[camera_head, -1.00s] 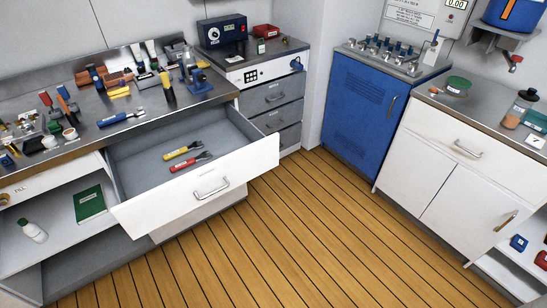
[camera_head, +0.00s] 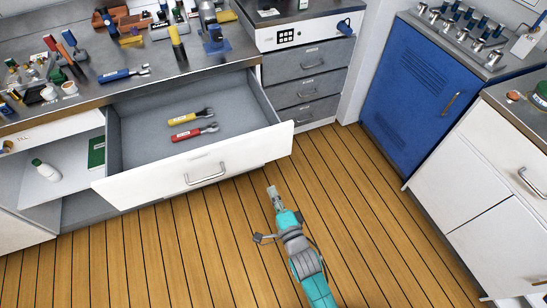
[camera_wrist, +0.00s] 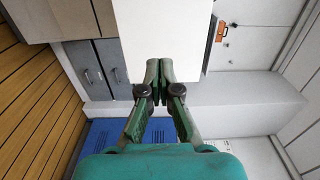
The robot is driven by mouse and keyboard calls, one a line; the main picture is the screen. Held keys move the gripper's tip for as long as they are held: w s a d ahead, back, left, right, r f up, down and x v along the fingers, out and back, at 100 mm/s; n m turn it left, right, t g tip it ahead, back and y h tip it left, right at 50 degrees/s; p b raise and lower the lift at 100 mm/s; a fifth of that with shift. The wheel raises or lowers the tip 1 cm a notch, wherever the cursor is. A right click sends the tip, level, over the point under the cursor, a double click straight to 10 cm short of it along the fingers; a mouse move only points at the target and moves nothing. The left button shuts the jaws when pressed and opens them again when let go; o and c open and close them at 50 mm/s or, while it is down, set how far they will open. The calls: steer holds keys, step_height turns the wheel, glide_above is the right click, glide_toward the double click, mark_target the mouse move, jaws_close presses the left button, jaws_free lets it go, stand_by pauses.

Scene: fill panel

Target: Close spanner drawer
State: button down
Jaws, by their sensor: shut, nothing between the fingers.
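The spanner drawer (camera_head: 150,182) is pulled open under the left workbench, with a white front and a metal bar handle (camera_head: 206,176). A yellow-handled spanner (camera_head: 184,118) and a red-handled spanner (camera_head: 188,134) lie inside on its grey floor. My gripper (camera_head: 271,188) is shut and empty, in front of and to the right of the drawer front, apart from the handle in the head view. In the wrist view my gripper (camera_wrist: 160,64) points at a white panel (camera_wrist: 160,30), seemingly the drawer front. I cannot tell whether the fingertips touch it.
The workbench top (camera_head: 110,88) holds several tools, among them a blue spanner (camera_head: 122,73). Grey drawers (camera_head: 310,64) stand right of the open drawer, then a blue cabinet (camera_head: 418,95). A white cabinet (camera_head: 490,185) borders the right. The wooden floor (camera_head: 170,255) between is clear.

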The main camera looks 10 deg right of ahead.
mark_target(255, 153)
steer(key=x, duration=1.4)
steer(key=shift+f, duration=0.1)
